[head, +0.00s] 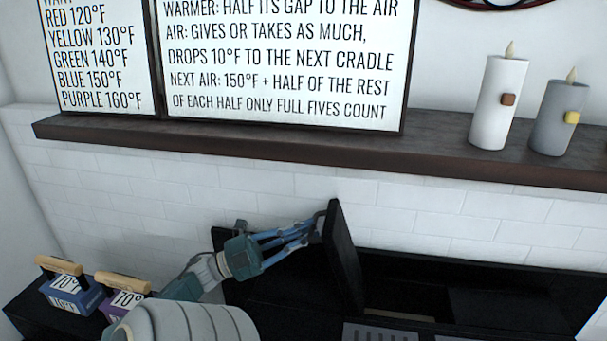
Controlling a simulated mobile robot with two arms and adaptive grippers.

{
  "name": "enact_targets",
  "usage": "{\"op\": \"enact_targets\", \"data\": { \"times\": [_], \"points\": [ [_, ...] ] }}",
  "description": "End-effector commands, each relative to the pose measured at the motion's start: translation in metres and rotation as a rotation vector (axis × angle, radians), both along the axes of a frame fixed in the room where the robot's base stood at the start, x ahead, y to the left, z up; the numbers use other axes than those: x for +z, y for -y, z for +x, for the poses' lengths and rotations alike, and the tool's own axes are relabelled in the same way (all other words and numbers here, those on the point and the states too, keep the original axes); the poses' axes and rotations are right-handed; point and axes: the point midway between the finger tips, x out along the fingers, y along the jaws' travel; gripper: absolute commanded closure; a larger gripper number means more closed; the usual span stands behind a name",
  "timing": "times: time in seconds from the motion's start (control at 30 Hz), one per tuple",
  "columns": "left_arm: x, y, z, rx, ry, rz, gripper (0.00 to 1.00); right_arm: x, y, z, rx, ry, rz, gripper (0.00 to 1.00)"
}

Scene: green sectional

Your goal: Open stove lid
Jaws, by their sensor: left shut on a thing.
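The stove (465,285) is a black box against the white tiled wall at the lower right. Its lid (343,255) appears as a black panel standing steeply up at the left side of the stove's opening. My left gripper (318,226) reaches in from the lower left. Its blue fingers are shut on the upper edge of the lid. The far fingertip is partly hidden behind the lid. The stove's dark inside shows to the right of the lid. My right gripper is out of view.
A blue block (68,292) and a purple block (118,303), both with wooden handles and 70° labels, stand at the lower left. Above, a dark wooden shelf (250,150) carries lettered signs (285,60), a white candle (497,105) and a grey candle (560,120).

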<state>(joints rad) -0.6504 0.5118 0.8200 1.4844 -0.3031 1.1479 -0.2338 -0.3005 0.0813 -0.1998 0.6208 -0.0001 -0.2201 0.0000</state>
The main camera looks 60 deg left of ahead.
Motion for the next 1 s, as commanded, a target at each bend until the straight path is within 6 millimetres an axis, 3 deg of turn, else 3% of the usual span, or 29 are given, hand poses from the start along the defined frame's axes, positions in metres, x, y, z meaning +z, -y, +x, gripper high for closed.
{"op": "enact_targets", "data": {
  "times": [0.03, 0.2, 0.23, 0.33, 1.0],
  "points": [
    [-0.0196, 0.0077, 0.0009, -0.012, -0.040, 0.005, 1.00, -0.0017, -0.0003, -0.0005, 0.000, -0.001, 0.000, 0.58],
    [-0.0195, 0.0078, 0.0010, -0.012, -0.040, 0.005, 1.00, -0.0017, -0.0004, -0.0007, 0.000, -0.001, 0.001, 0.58],
    [-0.0194, 0.0078, 0.0009, -0.012, -0.040, 0.005, 0.81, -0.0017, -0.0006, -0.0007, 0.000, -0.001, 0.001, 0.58],
    [-0.0187, 0.0082, 0.0012, -0.013, -0.039, 0.005, 0.63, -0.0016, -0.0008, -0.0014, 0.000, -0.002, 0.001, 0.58],
    [-0.0143, 0.0093, 0.0031, -0.018, -0.033, 0.009, 0.63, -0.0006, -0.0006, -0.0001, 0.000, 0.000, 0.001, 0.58]
  ]
}}
